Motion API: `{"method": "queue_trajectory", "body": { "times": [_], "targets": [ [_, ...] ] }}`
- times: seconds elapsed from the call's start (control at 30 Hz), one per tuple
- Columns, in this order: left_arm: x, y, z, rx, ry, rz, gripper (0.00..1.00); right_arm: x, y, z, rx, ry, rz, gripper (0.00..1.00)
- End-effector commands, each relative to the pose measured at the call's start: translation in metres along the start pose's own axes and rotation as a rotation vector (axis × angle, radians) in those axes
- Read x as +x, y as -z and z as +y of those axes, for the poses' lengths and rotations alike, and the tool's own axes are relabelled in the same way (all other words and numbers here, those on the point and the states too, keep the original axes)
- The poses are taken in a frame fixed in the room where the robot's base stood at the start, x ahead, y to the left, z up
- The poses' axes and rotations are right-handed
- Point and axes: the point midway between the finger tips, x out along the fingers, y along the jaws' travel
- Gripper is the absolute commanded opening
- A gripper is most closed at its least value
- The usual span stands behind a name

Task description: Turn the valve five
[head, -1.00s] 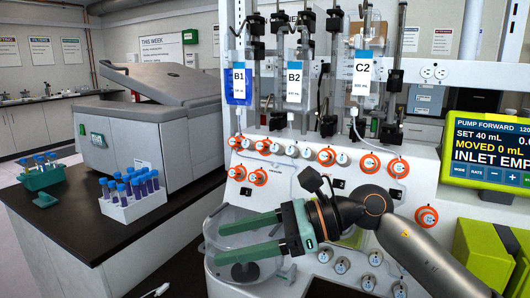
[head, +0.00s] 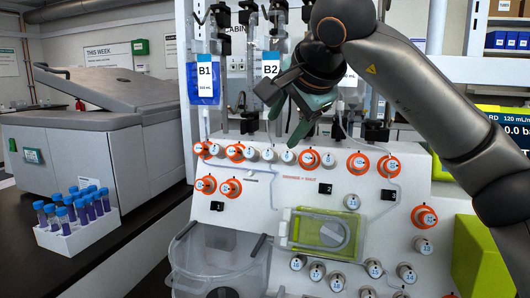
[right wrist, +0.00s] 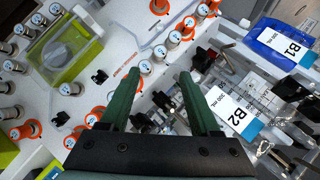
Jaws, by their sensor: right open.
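The panel (head: 290,190) carries a row of numbered valve knobs; the numbers are too small for me to tell surely which is valve five. Several plain grey knobs, one of them a grey knob (head: 289,157), sit between orange-ringed knobs such as an orange-ringed knob (head: 235,152). My right gripper (head: 283,125) is open and empty, its green fingers pointing down just above the grey knobs. In the right wrist view the fingers (right wrist: 156,76) stand apart, with a grey knob (right wrist: 145,67) showing between and beyond them. I cannot tell whether they touch. My left gripper is out of view.
Bags B1 (head: 203,85) and B2 (head: 270,65) hang above the row near my right gripper, among clamps and tubes. A clear bowl (head: 215,260) juts out below. A white tube rack (head: 75,232) stands on the dark bench at left.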

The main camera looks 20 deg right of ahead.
Motion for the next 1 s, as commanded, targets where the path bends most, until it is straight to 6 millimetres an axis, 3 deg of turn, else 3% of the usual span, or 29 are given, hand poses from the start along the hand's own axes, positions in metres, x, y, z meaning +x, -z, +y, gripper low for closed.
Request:
{"method": "queue_trajectory", "body": {
  "times": [0.3,0.5,0.93,1.0],
  "targets": [
    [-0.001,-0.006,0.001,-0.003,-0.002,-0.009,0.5,0.067,-0.002,0.001,0.001,-0.004,-0.005,0.63],
    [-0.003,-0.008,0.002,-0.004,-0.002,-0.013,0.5,0.095,-0.002,0.0,0.0,-0.001,-0.005,0.63],
    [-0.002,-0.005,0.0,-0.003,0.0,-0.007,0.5,0.107,-0.002,0.0,0.0,0.001,-0.005,0.63],
    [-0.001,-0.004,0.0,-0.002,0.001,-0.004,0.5,0.107,-0.002,0.0,0.0,0.001,-0.005,0.58]
  ]
}}
